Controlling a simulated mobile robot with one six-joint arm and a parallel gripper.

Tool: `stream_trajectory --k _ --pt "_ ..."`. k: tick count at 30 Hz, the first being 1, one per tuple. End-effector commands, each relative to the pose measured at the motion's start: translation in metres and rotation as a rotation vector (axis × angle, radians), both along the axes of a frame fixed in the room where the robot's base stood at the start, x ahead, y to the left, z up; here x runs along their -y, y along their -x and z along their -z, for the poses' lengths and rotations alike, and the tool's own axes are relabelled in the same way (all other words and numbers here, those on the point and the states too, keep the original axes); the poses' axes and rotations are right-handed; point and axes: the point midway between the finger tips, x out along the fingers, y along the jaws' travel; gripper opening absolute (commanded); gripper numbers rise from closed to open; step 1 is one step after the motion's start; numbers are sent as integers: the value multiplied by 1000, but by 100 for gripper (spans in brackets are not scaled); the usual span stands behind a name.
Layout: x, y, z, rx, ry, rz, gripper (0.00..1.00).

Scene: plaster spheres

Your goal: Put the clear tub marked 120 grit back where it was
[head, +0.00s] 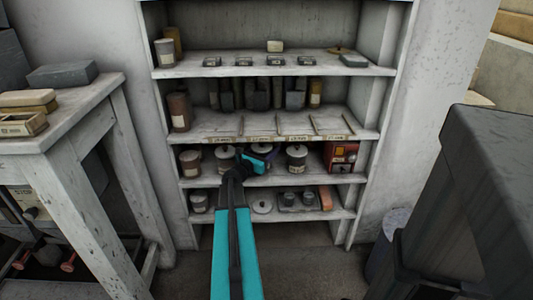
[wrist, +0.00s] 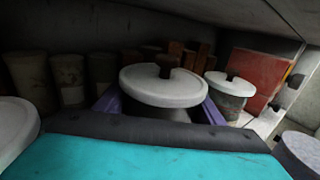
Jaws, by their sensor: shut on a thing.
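A round tub with a pale lid and dark knob (wrist: 163,88) stands between the purple fingers of my gripper (wrist: 160,108) in the wrist view. The fingers are shut on its sides below the lid. In the head view my gripper (head: 259,161) reaches into the shelf below the labelled one, and the tub's lid (head: 262,147) shows just past it. The tub's body is mostly hidden, and no 120 grit mark can be read on it. I cannot tell whether its base touches the shelf.
Lidded tubs stand left (head: 225,153) and right (head: 297,157) of my gripper on the same shelf. A red box (head: 341,156) is at its right end. Several containers stand behind the held tub. The labelled shelf (head: 290,137) is close overhead. A table (head: 95,100) stands left.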

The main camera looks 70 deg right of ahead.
Motion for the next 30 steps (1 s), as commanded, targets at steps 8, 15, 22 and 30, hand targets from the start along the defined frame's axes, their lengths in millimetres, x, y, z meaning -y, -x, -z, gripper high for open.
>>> stream_trajectory --k 8,15,22,30 --pt "0 0 18 -1 1 0 37" --pt "0 0 18 -1 1 0 37" --pt "-1 -1 21 -1 0 -1 79" --pt "-1 -1 21 -1 0 -1 81"
